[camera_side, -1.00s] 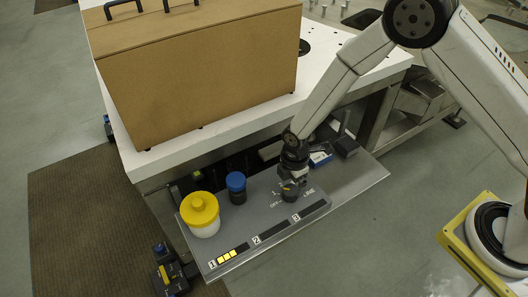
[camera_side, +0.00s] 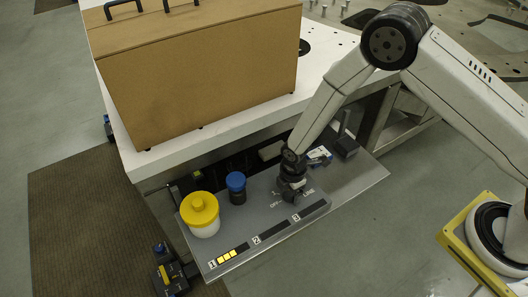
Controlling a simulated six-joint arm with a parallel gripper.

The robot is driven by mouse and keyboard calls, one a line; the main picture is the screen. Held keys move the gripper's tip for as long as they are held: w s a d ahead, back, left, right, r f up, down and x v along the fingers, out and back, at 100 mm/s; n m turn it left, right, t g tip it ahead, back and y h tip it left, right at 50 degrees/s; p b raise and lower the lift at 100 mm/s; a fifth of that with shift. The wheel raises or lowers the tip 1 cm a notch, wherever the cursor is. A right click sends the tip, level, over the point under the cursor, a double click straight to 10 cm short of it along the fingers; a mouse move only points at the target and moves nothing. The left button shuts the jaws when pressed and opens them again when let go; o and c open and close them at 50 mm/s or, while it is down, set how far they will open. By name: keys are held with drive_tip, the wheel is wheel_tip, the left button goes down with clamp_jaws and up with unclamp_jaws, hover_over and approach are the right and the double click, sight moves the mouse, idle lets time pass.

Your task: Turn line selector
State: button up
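The line selector is a dark knob on the grey panel (camera_side: 232,233), by the printed words OFF and LINE (camera_side: 309,191). My gripper (camera_side: 291,194) points down right over the selector's spot and covers most or all of the knob. Its fingers are too small and dark to show whether they are open or shut, or whether they touch the knob. On the panel's front strip, yellow bars are lit beside number 1 (camera_side: 227,255). The strips beside 2 and 3 are dark.
A large brown box (camera_side: 200,75) sits on the white table behind.

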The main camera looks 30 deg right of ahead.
drive_tip(key=c, duration=0.9)
drive_tip(key=shift+o, duration=0.2)
drive_tip(key=shift+m, duration=0.4)
drive_tip(key=m, duration=1.2)
drive_tip(key=shift+m, duration=0.3)
drive_tip(key=m, duration=0.4)
drive_tip(key=shift+m, duration=0.3)
drive_tip(key=o, duration=1.3)
drive_tip(key=shift+c, duration=0.2)
